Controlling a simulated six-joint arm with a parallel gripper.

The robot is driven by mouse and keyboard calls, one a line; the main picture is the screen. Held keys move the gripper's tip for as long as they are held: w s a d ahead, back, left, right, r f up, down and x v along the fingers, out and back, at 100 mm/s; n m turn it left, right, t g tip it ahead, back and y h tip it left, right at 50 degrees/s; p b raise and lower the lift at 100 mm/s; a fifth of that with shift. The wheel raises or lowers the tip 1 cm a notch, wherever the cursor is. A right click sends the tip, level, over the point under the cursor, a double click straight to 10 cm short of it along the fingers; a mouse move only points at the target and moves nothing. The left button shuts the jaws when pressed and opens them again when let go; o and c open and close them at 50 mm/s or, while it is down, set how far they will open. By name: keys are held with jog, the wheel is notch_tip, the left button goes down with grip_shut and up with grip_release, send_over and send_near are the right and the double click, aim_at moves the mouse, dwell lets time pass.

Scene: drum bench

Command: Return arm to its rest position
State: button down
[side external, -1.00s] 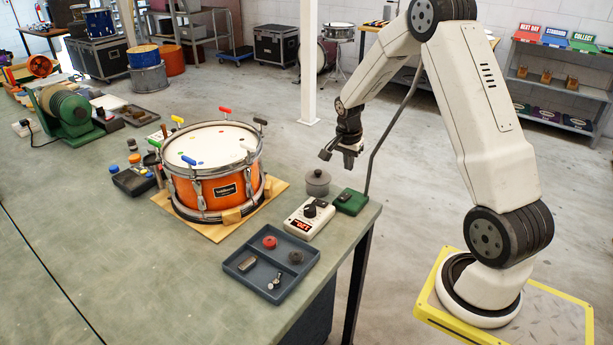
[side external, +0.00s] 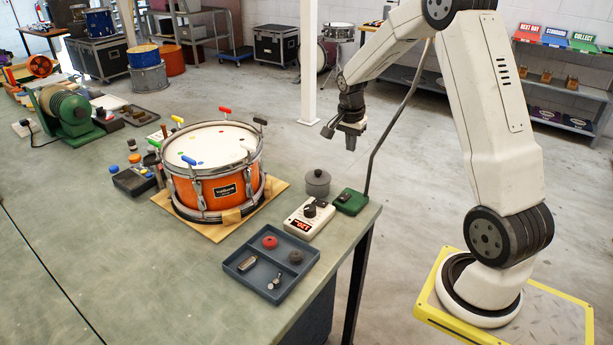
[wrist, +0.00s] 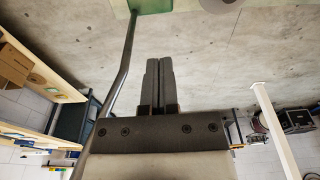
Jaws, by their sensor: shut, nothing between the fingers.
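My gripper (side external: 350,145) hangs in the air beyond the bench's right end, past the grey lidded pot, pointing down. Its fingers (wrist: 159,84) lie together in the wrist view, shut with nothing between them. The orange drum (side external: 212,170) stands upright on a wooden board on the bench, well to the left of my gripper. Coloured T-handled keys stand around its rim.
Near the bench corner are a grey pot (side external: 317,182), a green block (side external: 349,202), a meter with a dial (side external: 309,219) and a divided tray (side external: 256,289). A dark cable or pole (side external: 383,140) rises close beside my gripper. Open floor lies behind.

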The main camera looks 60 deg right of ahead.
jog(key=s+a+n+t, duration=0.1)
jog(key=s+a+n, duration=0.2)
jog(key=a+n, duration=0.3)
jog(key=s+a+n+y, duration=0.1)
jog(key=s+a+n, duration=0.3)
jog(key=a, duration=0.8)
jog(key=s+a+n+t, duration=0.1)
jog(key=s+a+n, duration=0.2)
jog(key=a+n, duration=0.4)
jog(key=shift+s+a+f+n+t, duration=0.3)
jog(key=shift+a+f+n, duration=0.15)
jog(key=shift+a, duration=0.65)
